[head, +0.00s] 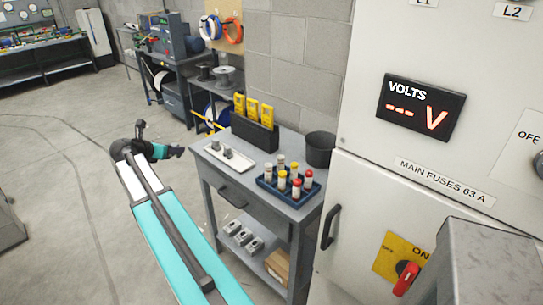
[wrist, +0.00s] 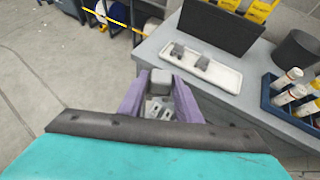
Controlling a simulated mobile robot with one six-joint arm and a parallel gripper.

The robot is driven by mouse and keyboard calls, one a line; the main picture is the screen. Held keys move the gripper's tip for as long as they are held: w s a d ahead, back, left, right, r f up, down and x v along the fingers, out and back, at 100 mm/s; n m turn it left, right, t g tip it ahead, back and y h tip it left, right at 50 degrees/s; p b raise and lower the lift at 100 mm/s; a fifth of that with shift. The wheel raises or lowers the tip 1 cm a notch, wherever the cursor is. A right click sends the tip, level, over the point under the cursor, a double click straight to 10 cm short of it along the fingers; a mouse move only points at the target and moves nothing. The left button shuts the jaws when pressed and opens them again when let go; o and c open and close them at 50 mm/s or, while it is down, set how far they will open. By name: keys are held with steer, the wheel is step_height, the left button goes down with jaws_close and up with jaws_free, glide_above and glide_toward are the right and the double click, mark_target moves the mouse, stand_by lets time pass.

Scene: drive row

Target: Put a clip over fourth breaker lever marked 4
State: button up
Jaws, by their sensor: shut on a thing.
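My gripper (wrist: 159,98) is shut on a small grey clip (wrist: 161,78), held between its two purple fingers. In the head view my gripper (head: 176,152) is beside the left edge of a grey workbench, apart from the tray. Two more grey clips lie on a white tray (head: 229,158) on the bench; the tray also shows in the wrist view (wrist: 222,71). No breaker lever marked 4 is in view. A tall grey cabinet (head: 359,151) at the right shows a volts display (head: 420,107) and a red switch (head: 406,278).
The workbench (head: 265,203) also bears a blue rack (head: 288,188) of fuses, a dark holder (head: 254,131) with yellow devices and a black cup (head: 319,149). Several grey units and a cardboard box (head: 277,266) sit on its lower shelf. Open floor (head: 75,170) lies left.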

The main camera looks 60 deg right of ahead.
steer(key=s+d+m+g, duration=0.4)
steer(key=s+d+m, duration=0.1)
steer(key=s+d, duration=1.8)
steer(key=shift+s+r+g+y+b, duration=0.35)
steer(key=shift+s+r+g+y, duration=0.05)
steer(key=shift+s, duration=0.7)
steer(key=shift+f, duration=0.1)
steer(key=p, duration=0.1)
glide_above(260, 161)
steer(key=shift+s+f, duration=0.1)
steer(key=shift+f, duration=2.9)
steer(key=shift+f+p, duration=0.45)
steer(key=shift+f, duration=1.45)
steer(key=shift+f, duration=0.15)
